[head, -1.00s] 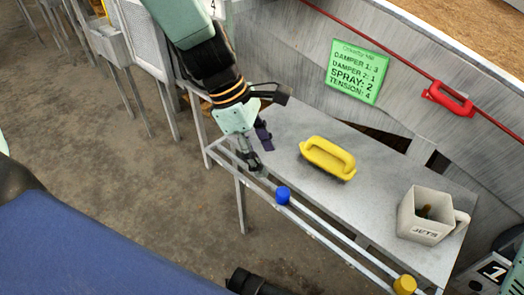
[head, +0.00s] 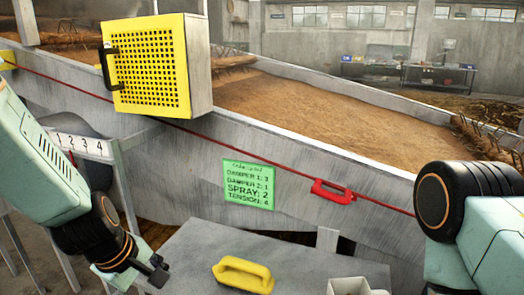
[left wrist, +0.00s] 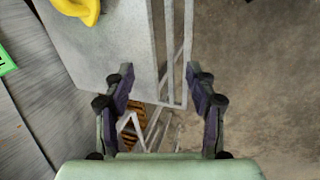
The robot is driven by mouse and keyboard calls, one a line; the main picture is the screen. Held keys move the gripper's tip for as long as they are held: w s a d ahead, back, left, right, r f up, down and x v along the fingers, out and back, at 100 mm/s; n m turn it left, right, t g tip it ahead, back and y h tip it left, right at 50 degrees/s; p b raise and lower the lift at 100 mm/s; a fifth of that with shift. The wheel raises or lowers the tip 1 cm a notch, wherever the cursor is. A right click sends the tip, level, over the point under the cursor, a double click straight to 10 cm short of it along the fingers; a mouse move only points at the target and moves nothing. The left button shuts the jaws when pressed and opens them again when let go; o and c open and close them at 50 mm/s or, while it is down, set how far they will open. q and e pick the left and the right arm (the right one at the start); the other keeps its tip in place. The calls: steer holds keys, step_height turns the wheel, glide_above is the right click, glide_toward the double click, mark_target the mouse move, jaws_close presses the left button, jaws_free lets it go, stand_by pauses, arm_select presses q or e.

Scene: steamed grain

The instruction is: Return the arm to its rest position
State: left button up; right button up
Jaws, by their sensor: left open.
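My left arm comes in from the left in the head view. Its gripper (head: 152,268) hangs beside the left end of the grey metal table (head: 205,250). In the left wrist view the gripper (left wrist: 160,75) has its two dark fingers spread wide with nothing between them. Below the fingers are the table's corner and rail, and the floor. My right arm shows at the right edge of the head view, but its gripper is out of the picture.
A yellow-handled brush (head: 243,274) lies on the table, and a white jug (head: 350,287) is cut off below. A green sign (head: 249,184) and a red handle (head: 332,190) on a cord are on the grain bed's wall. A yellow grille box (head: 155,70) stands above.

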arm_select(q)
steer(key=s+f+m+g+p, duration=0.1)
steer(key=s+f+m, duration=0.3)
steer(key=s, duration=0.5)
steer(key=s+f+m+g+y+p, duration=0.1)
steer(key=s+f+m+p, duration=0.2)
steer(key=s+f, duration=0.3)
steer(key=s+f+m+g+p, duration=0.1)
steer(key=s+f+m, duration=0.4)
steer(key=s, duration=0.7)
steer(key=shift+s+a+f+m+g+p, duration=0.2)
steer(key=shift+f+m+g+p, duration=0.1)
steer(key=shift+m+p, duration=0.15)
